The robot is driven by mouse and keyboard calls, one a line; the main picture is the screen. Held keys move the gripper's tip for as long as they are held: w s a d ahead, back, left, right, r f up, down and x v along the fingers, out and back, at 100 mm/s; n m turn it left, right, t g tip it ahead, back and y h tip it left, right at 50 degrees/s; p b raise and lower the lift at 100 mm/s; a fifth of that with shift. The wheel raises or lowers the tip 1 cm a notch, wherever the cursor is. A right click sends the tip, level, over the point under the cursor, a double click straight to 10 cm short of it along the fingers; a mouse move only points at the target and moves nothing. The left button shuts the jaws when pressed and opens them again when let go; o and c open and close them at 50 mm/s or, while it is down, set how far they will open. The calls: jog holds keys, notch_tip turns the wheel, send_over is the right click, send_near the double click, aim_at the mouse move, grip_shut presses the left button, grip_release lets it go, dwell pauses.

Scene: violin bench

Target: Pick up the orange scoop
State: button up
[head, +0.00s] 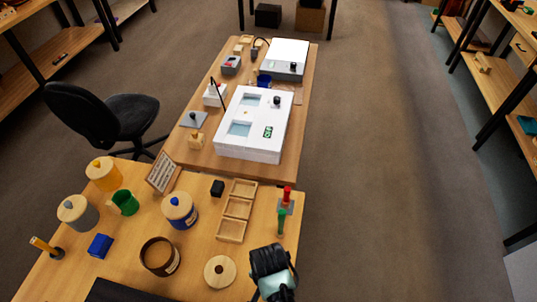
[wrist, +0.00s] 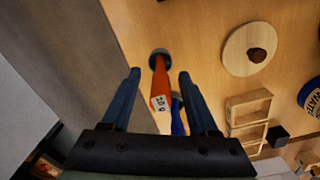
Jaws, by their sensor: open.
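The orange scoop (wrist: 160,85) shows in the wrist view as an upright orange handle with a small marked label on its end, above a dark round base. My gripper (wrist: 159,76) is open, with one blue finger on each side of the scoop in the picture. I cannot tell whether the fingers reach down around it; no touch shows. A blue handle (wrist: 178,115) stands just behind it, partly hidden. In the head view my gripper (head: 271,262) is over the near right part of the bench and seems to hide the orange scoop.
A green handle (head: 281,222) and a red handle (head: 287,195) stand farther along the right edge. A round wooden lid (head: 213,265) with a knob lies left of my gripper. A three-part wooden tray (head: 231,229) and a blue jar (head: 180,214) are beyond it.

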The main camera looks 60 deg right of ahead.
grip_shut()
dwell(0.5)
